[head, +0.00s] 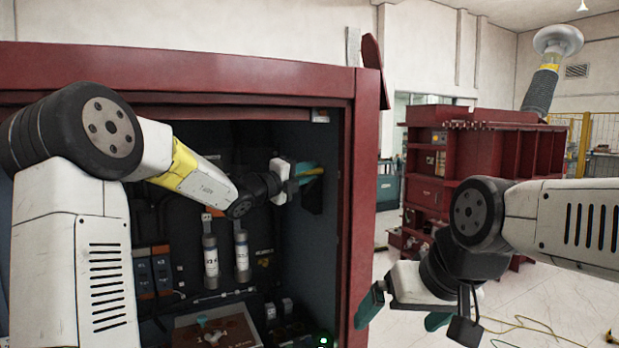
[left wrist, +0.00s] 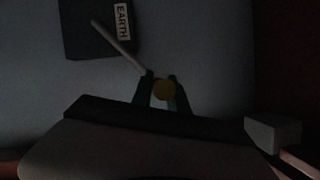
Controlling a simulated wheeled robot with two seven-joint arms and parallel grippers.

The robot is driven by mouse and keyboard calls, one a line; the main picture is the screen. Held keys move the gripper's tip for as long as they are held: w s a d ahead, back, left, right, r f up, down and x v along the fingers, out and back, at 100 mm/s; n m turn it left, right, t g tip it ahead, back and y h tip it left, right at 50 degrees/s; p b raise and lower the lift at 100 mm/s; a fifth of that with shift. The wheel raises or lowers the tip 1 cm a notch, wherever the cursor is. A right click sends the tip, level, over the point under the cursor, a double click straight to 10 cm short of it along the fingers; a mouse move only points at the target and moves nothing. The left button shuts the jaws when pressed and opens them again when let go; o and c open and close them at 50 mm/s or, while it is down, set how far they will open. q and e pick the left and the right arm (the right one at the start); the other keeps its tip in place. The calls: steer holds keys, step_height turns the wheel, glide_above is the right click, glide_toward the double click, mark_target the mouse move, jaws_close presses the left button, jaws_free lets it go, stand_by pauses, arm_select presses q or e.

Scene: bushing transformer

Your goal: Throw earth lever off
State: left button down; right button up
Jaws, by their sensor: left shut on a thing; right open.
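The earth lever (left wrist: 117,47) is a thin pale rod with a yellow knob at its end. It runs down and right from a dark box (left wrist: 85,35) with a white EARTH label in the left wrist view. My left gripper (left wrist: 162,88) has its two fingers on either side of the knob, shut on it. In the head view my left gripper (head: 308,172) is inside the red cabinet at its right inner wall, with a bit of yellow showing between teal fingers. My right gripper (head: 403,312) is open and empty, outside the cabinet.
The red cabinet (head: 362,200) frames the opening around my left arm. Inside are grey labelled cylinders (head: 210,255) and a panel (head: 215,335) at the bottom. Another red cabinet (head: 500,165) stands behind on the right. Cables lie on the pale floor.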

arm_select(q)
steer(key=shift+r, duration=0.3)
steer(key=c, duration=1.3)
jaws_free()
steer(key=shift+f, duration=0.1)
steer(key=shift+a, duration=0.1)
steer(key=shift+s+a+f, duration=0.1)
steer(key=shift+s+a, duration=0.2)
steer(key=v, duration=0.6)
steer(key=shift+s+a, duration=0.25)
steer(key=shift+s, duration=0.1)
steer(key=shift+d, duration=0.1)
